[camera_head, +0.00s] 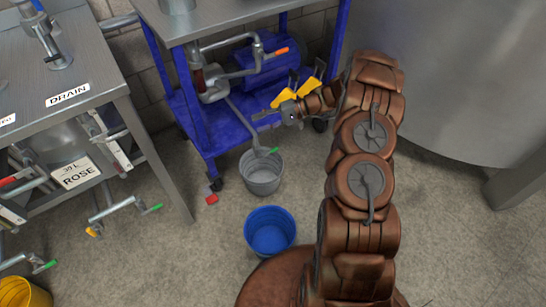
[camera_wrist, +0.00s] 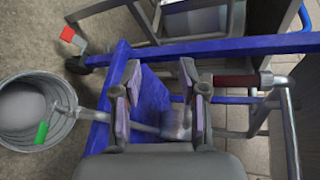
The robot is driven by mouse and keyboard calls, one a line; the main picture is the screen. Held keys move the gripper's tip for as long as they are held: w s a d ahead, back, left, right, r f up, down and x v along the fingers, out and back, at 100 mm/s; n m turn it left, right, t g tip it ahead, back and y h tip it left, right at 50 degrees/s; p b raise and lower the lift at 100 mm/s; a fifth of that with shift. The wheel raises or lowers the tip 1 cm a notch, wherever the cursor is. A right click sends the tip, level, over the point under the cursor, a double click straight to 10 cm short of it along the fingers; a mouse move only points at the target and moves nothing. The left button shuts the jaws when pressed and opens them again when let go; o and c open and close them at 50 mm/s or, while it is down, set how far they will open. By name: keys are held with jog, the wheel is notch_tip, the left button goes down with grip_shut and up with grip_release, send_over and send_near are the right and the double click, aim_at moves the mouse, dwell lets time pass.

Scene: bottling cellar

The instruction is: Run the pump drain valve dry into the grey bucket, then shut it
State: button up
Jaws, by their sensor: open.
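The grey bucket (camera_head: 262,187) stands on the floor at the front corner of the blue pump cart. It also shows at the left of the wrist view (camera_wrist: 66,92). The pump's drain pipe (camera_head: 240,118) slopes down from the pump (camera_head: 212,88) to the bucket. The drain valve's green handle (camera_head: 270,151) is at the pipe's end, over the bucket; it shows in the wrist view (camera_wrist: 41,132). Whether liquid runs is too small to tell. My gripper (camera_head: 268,115) is open and empty beside the cart, above and apart from the handle; its fingers show in the wrist view (camera_wrist: 160,95).
A blue bucket (camera_head: 270,244) stands in front of the grey one. An orange-handled valve (camera_head: 280,52) is higher on the pump. A large steel tank (camera_head: 445,80) is at right.

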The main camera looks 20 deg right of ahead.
jog(key=w+d+f+m+t+b, duration=0.15)
jog(key=d+f+t+b, duration=0.35)
jog(key=f, duration=0.6)
jog(key=m+t+b, duration=0.1)
jog(key=m+b, duration=0.1)
jog(key=b, duration=0.1)
send_near(273, 151)
jog(key=w+x, duration=0.1)
jog(key=x, duration=0.2)
jog(key=shift+h, duration=0.3)
jog(key=shift+b+x, duration=0.95)
jog(key=shift+x, duration=2.4)
jog(key=shift+s+f+n, duration=0.1)
jog(key=shift+f+n, duration=0.05)
jog(key=shift+n, duration=0.1)
jog(key=shift+c, duration=0.3)
grip_shut()
